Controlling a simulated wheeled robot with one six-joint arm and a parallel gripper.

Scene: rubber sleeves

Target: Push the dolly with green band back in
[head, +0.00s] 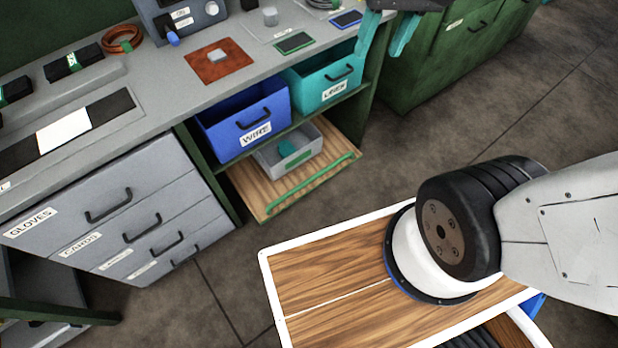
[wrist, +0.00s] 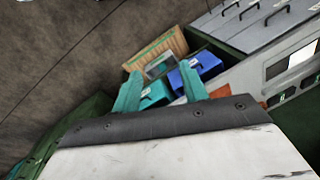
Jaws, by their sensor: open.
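The dolly (head: 252,190) is a low wooden board with a green band (head: 310,188) along its front edge. It sticks out at floor level from under the workbench, below the blue and teal bins. A grey bin (head: 270,157) with a green label stands on it. The dolly also shows in the wrist view (wrist: 172,43), beyond my fingers. My gripper (head: 383,42) is at the top of the head view, partly cut off, above and apart from the dolly. Its two teal fingers (wrist: 160,78) are spread with nothing seen between them.
A blue WIRE bin (head: 225,125) and a teal LUGS bin (head: 315,88) jut out on the shelf above. Grey drawers (head: 120,215) stand at left, a green cabinet (head: 455,55) at right. The floor (head: 390,150) before the dolly looks clear.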

